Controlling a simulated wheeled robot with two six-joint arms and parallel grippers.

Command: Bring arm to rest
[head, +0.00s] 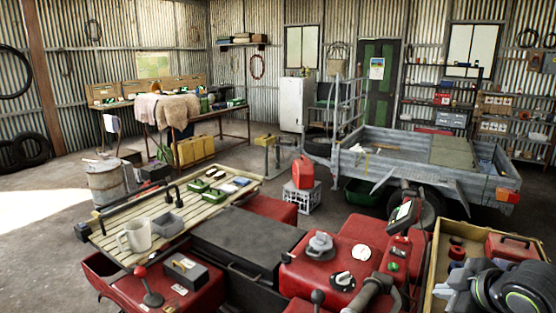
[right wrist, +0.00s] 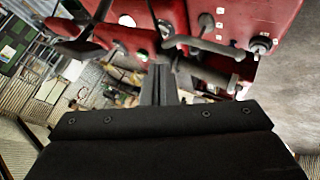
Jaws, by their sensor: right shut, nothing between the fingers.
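My right gripper (head: 452,287) is at the lower right of the head view, partly cut off by the frame's edge. It is over the left part of a wooden crate (head: 437,247) beside the red quad (head: 330,262). In the right wrist view its two fingers (right wrist: 160,84) meet, shut with nothing between them. Beyond them that view shows the red bodywork (right wrist: 262,22) and dark bars, tilted and partly blurred. My left gripper is not in view.
The crate holds a red toolbox (head: 510,247) close to my right arm. A slatted rack (head: 190,222) carries a mug (head: 134,236) and small boxes. A grey trailer (head: 420,170) stands behind. A red fuel can (head: 303,172) sits on a milk crate (head: 301,197).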

